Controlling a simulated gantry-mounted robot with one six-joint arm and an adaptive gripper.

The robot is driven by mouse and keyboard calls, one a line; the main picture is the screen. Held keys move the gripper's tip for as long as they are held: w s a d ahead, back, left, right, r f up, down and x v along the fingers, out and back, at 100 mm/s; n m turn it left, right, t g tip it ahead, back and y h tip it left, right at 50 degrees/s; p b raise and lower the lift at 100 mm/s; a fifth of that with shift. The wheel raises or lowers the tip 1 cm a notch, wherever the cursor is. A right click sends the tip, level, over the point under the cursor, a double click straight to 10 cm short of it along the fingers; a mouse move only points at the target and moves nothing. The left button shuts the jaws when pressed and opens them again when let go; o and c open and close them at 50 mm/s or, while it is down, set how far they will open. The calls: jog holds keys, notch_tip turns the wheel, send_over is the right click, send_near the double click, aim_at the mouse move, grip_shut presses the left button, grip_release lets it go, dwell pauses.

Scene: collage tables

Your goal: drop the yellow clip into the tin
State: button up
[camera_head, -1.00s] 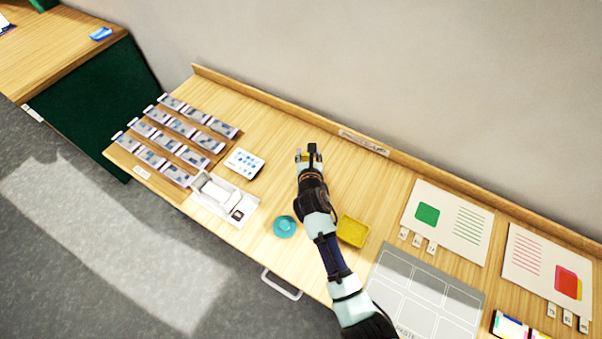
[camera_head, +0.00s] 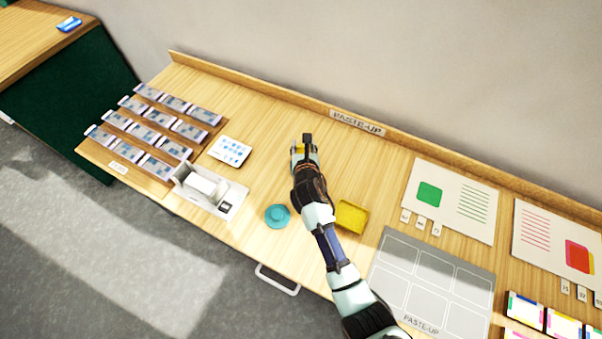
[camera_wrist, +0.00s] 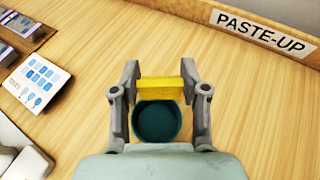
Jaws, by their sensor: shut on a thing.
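My gripper (camera_wrist: 160,70) is shut on the yellow clip (camera_wrist: 160,89), which lies as a bar between its two fingers. In the head view my gripper (camera_head: 305,146) is over the table's back middle, with a bit of yellow at its tip. The wrist view shows a dark teal round opening, which looks like the tin (camera_wrist: 157,122), beneath and partly behind the clip. The clip appears above its far rim; the height between them is hard to tell. The tin is hidden by my gripper in the head view.
A teal lid-like disc (camera_head: 277,216) and a yellow tray (camera_head: 351,216) lie nearer the front, either side of my arm. A white box (camera_head: 203,187), card (camera_head: 230,151) and racks of blue-grey pieces (camera_head: 160,125) are left. A back ledge carries a PASTE-UP label (camera_head: 357,122).

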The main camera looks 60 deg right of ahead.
jog(key=o, duration=0.9)
jog(key=v, duration=1.2)
jog(key=shift+s, duration=0.1)
